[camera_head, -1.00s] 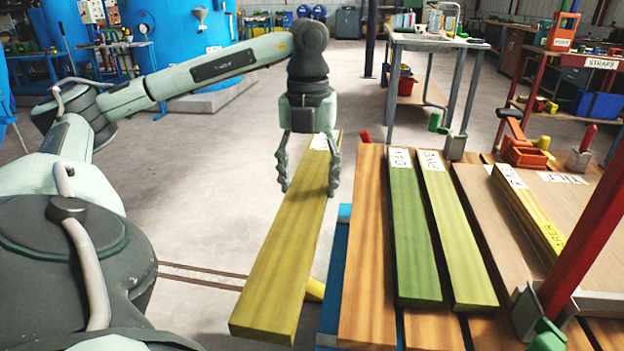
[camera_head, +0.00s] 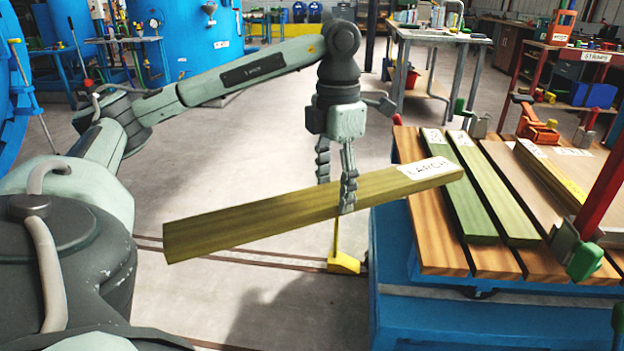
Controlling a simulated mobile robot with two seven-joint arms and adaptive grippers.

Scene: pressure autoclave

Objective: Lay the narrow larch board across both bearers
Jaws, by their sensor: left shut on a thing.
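My left gripper (camera_head: 335,200) is shut on the larch board (camera_head: 250,222), a yellow-green plank with a white label reading LARCH. It grips the board across its width, around the middle. The board is held in the air, its plain end towards the lower left over the floor. Its labelled end reaches over the near left part of the slatted table top; I cannot tell whether it touches anything there. I cannot make out either bearer for certain. My right gripper is not in view.
The blue table (camera_head: 470,320) has a slatted wooden top with a green board (camera_head: 463,190), a yellow-green board (camera_head: 505,195) and a wide pale board. A red post (camera_head: 605,185) with green clamps stands at right. A yellow foot (camera_head: 344,263) stands on the floor.

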